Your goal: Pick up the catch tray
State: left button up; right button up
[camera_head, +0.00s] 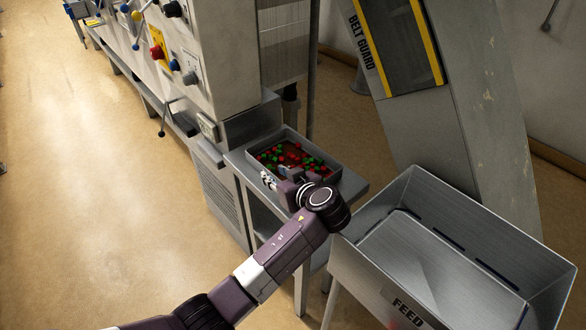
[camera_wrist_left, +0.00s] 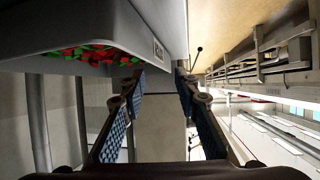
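The catch tray (camera_head: 316,149) is a grey open metal tray holding many small red and green pieces. It sits on a metal shelf (camera_head: 352,183) beside the machine. My left gripper (camera_head: 276,177) is at the tray's near side, and my wrist hides part of that side. In the left wrist view the tray (camera_wrist_left: 60,30) fills the upper left, with a small label on its wall. The left gripper's two fingers (camera_wrist_left: 160,85) are apart, with nothing held between them. I cannot tell whether a finger touches the tray. My right gripper is not in view.
A large metal feed hopper (camera_head: 395,245) marked FEED stands right of my left forearm. A sloped conveyor with a belt guard (camera_head: 405,45) rises behind. The machine cabinet (camera_head: 215,60) with knobs and levers is left of the tray. The floor (camera_head: 80,180) at left is clear.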

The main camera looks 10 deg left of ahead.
aim_at(269, 171)
pick_arm(q)
jog(key=b+x, duration=0.2)
jog(key=x, duration=0.3)
jog(key=shift+f+b, duration=0.1)
jog(key=shift+b, duration=0.2)
jog(key=shift+w+a, duration=0.15)
jog(key=shift+w, duration=0.05)
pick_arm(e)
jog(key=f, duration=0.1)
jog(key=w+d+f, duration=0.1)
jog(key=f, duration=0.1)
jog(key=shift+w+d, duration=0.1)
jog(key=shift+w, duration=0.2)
pick_arm(q)
jog(key=shift+c, duration=0.4)
grip_shut()
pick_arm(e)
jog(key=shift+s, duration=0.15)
